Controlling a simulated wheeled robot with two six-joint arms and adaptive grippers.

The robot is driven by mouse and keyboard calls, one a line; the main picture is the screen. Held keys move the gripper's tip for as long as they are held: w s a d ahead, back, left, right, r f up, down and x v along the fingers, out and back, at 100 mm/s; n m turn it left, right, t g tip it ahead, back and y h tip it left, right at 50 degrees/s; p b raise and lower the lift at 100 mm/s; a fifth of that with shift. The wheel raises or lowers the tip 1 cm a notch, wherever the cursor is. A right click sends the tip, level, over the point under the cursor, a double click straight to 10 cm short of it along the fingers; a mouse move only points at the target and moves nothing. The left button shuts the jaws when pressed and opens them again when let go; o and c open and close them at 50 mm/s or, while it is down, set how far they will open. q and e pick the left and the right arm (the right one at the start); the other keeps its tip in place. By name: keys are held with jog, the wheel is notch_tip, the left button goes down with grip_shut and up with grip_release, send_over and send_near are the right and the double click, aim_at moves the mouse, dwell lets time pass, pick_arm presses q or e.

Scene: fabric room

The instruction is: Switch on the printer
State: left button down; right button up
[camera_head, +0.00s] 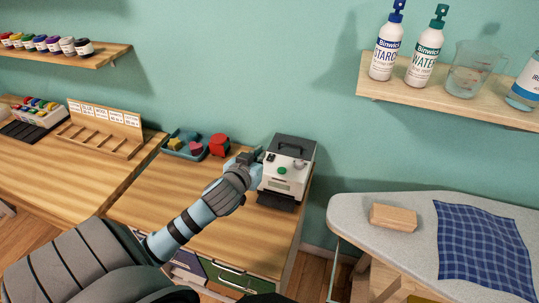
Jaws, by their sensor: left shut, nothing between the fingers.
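The printer (290,158) is a small white box with a dark grey top and handle. It stands at the right end of the wooden counter, by the wall. A green round button (282,170) and a small dark control show on its front. My left gripper (258,157) is shut and empty at the printer's left front edge, close to the dark control. I cannot tell whether it touches the printer. The gripper and wrist hide part of the printer's left side. My right gripper is not in view.
A teal tray (172,151) with coloured pieces and a red block (219,145) stand left of the gripper. An ironing board (350,210) with a wooden block (393,217) and blue checked cloth (485,250) is at right. A shelf (440,100) with bottles hangs above.

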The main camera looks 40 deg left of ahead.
pick_arm(q)
jog(key=b, duration=0.1)
send_over(269, 165)
notch_tip(269, 165, down, 4)
jog(key=shift+s+d+r, duration=0.1)
jog(key=shift+s+r, duration=0.05)
jog(key=shift+r, duration=0.1)
jog(key=f, duration=0.3)
jog(key=shift+w+f+b, duration=0.25)
jog(key=shift+w+b, duration=0.1)
jog(key=shift+s+f, duration=0.2)
jog(key=shift+f, duration=0.2)
